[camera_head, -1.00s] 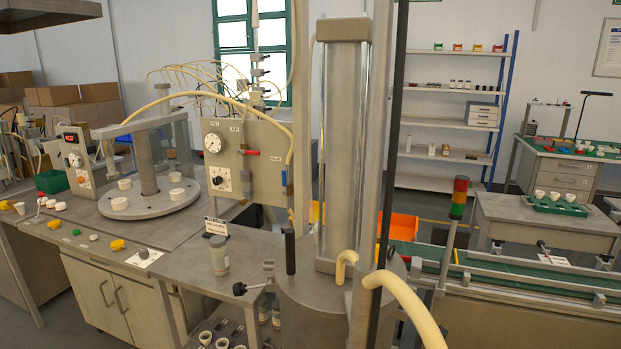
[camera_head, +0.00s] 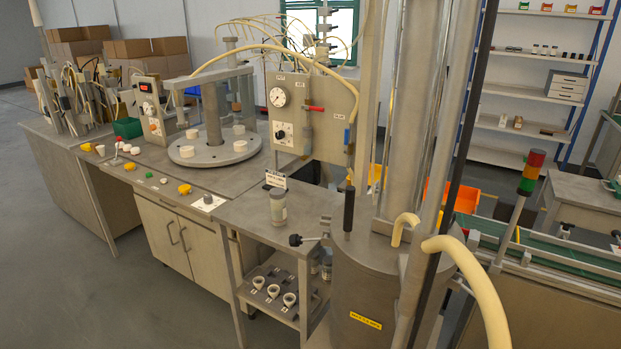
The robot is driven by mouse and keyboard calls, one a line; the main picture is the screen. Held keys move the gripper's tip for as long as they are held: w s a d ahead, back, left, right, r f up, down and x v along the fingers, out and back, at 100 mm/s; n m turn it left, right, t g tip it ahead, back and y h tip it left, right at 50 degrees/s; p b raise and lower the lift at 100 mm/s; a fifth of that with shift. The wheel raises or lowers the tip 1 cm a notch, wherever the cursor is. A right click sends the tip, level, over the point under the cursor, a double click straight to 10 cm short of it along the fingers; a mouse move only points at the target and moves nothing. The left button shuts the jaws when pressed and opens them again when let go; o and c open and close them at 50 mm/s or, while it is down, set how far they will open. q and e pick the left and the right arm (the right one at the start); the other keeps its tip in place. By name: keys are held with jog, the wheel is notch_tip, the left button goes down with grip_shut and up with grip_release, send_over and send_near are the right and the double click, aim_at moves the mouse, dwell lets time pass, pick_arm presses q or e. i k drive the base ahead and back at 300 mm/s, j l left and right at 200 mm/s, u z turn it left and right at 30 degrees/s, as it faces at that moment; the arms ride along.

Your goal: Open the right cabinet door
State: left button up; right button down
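A cabinet with two beige doors stands under the workbench, left of centre. Its right door (camera_head: 203,262) is shut, with a dark vertical bow handle (camera_head: 183,238) near its left edge. The left door (camera_head: 160,236) is shut too, with its own handle (camera_head: 171,233) beside the other. Neither of my grippers shows in the view.
An open shelf with several white cups (camera_head: 273,290) is right of the cabinet, beside a large grey cylindrical machine (camera_head: 360,285). The bench top holds a round turntable (camera_head: 213,153) and a lidded jar (camera_head: 278,207). Grey floor (camera_head: 75,290) in front of the cabinet is clear.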

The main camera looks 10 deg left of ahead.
aim_at(201, 242)
jog(key=i+j, duration=0.15)
jog(key=j, duration=0.25)
jog(key=i+j, duration=0.2)
jog(key=j, duration=0.15)
jog(key=i+j, duration=0.15)
jog(key=j, duration=0.25)
jog(key=i+j, duration=0.2)
jog(key=j, duration=0.2)
